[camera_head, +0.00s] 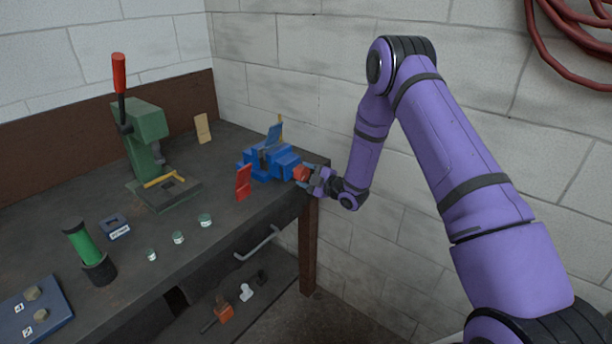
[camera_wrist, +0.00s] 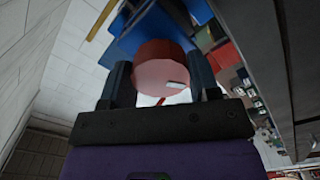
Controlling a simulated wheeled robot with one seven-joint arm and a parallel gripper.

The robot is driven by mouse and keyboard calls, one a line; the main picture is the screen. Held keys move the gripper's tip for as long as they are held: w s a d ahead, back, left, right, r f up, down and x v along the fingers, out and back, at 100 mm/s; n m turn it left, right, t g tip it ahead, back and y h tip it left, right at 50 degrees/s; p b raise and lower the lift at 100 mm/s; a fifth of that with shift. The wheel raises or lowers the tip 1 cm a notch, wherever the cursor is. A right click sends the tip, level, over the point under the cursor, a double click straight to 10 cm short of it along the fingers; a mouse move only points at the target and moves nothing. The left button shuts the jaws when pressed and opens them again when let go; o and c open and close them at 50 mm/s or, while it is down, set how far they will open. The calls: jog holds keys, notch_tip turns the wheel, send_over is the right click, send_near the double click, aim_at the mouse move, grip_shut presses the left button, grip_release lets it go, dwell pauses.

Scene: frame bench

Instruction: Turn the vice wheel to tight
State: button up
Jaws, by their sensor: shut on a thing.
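A blue vice (camera_head: 268,163) stands on the bench near its right end. Its red wheel (camera_head: 300,173) faces right, toward my gripper (camera_head: 314,180). In the wrist view the red wheel (camera_wrist: 165,68) shows as a round disc with a small white mark near its lower right. My gripper (camera_wrist: 164,90) is shut on the wheel, with one dark finger on each side of it. The blue vice body (camera_wrist: 150,30) is partly hidden behind the wheel. A red plate (camera_head: 243,183) and a blue plate (camera_head: 273,135) stand by the vice.
The dark bench (camera_head: 215,245) carries a green press (camera_head: 148,135) with a red-tipped lever, several small jars (camera_head: 178,238), a green cylinder (camera_head: 84,245) and a blue plate with hex pieces (camera_head: 35,312). A brick wall (camera_head: 290,100) stands close behind. Loose items lie on the lower shelf.

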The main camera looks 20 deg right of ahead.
jog(key=m, duration=0.6)
jog(key=shift+s+f+m, duration=0.15)
jog(key=shift+f+m, duration=0.1)
jog(key=shift+m, duration=0.05)
jog(key=m, duration=1.1)
jog(key=shift+a+r+m, duration=0.1)
jog(key=shift+m, duration=0.3)
jog(key=m, duration=0.5)
jog(key=shift+a+r+m, duration=0.1)
jog(key=shift+r+m, duration=0.05)
jog(key=shift+m, duration=0.45)
jog(key=o, duration=0.9)
jog(key=shift+s, duration=0.1)
jog(key=v, duration=1)
jog(key=shift+s+d, duration=0.25)
jog(key=shift+s, duration=0.05)
